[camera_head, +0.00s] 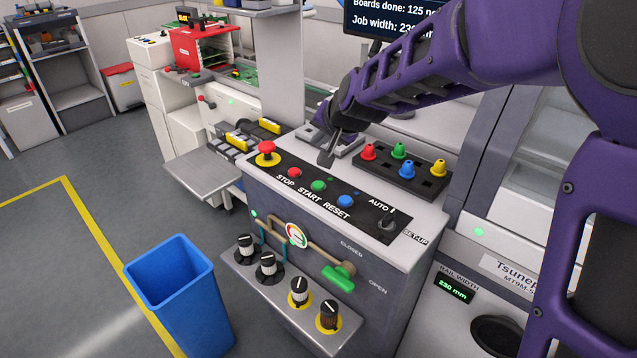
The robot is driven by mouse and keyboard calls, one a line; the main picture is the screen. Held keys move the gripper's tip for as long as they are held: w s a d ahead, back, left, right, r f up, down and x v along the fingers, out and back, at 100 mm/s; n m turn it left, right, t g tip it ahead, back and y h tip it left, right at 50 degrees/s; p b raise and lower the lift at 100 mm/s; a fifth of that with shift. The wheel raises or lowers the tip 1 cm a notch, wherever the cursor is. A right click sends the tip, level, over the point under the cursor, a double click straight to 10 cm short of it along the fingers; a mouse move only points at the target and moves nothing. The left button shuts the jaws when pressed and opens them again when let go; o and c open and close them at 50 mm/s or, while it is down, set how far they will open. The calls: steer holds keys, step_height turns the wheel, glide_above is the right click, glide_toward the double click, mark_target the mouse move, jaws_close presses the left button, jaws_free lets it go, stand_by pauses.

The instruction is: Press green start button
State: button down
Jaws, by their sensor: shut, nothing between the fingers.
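The green start button (318,186) is a round button on the black strip of the sloping control panel (355,212). It sits between the red stop button (294,172) and the blue reset button (345,201), with the printed word START in front of it. My gripper (326,158) is shut and empty and points down. In the picture its tip appears just above and behind the green button, near the back edge of the black strip. A gap shows between tip and button. I cannot tell how high the tip is above the panel.
A red mushroom button (267,154) stands left of the buttons. A black selector switch (387,222) is on the right. A black tray (403,179) with coloured pieces lies behind the strip. Below are knobs and a green valve handle (339,279). A blue bin (180,300) stands at front left.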

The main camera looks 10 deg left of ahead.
steer(key=shift+f, duration=0.15)
steer(key=b, duration=0.6)
glide_above(319, 187)
step_height(319, 187, down, 8)
steer(key=shift+r, duration=0.15)
steer(key=shift+f, duration=0.4)
stand_by(1.2)
steer(key=shift+f, duration=0.45)
